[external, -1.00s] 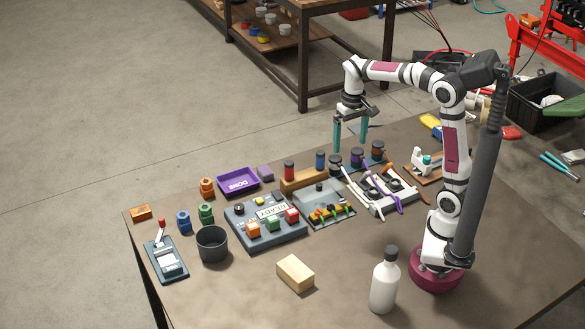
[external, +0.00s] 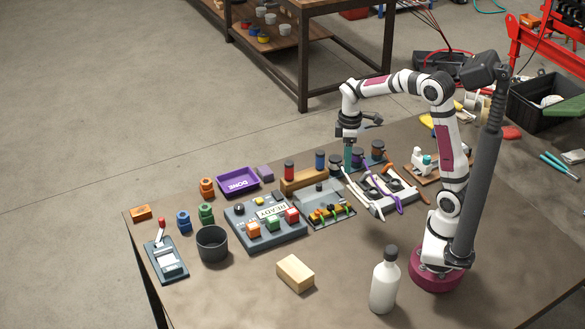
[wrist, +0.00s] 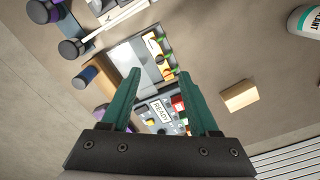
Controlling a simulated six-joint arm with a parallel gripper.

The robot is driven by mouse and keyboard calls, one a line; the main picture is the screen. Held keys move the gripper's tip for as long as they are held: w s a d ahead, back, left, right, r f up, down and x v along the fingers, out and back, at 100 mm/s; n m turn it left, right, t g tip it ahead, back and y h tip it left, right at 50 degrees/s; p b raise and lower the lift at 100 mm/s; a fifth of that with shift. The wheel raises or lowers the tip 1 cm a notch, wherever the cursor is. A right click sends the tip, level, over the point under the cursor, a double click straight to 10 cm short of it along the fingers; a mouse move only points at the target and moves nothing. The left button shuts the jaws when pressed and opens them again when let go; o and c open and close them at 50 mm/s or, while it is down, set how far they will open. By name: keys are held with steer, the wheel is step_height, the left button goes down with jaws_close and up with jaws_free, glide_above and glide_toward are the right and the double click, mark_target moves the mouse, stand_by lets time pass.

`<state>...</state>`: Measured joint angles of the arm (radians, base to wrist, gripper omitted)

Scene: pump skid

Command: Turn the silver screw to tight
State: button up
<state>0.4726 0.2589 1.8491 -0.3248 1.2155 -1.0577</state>
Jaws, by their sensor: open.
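I cannot make out a silver screw for certain in either view. A grey board (external: 318,194) with a row of yellow, orange and green parts (external: 325,212) lies mid-table; in the wrist view these coloured parts (wrist: 157,50) show beyond my fingertips. My gripper (external: 348,166) is above the table behind the board, pointing down, with its teal fingers nearly in line in the external view. In the wrist view my gripper (wrist: 159,76) has its fingers apart, with nothing between them.
A READY panel (external: 265,222) is left of the board, and a cable rack (external: 385,190) right of it. A wooden holder (external: 303,180) with capped cylinders stands behind. A wooden block (external: 295,273) and a white bottle (external: 384,282) stand in front.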

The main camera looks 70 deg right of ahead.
mark_target(342, 202)
steer(key=shift+n, duration=0.3)
steer(key=f, duration=0.5)
steer(key=d+f, duration=0.1)
steer(key=f, duration=1)
steer(key=shift+w+d+f, duration=0.3)
steer(key=shift+w+d, duration=0.05)
jaws_close()
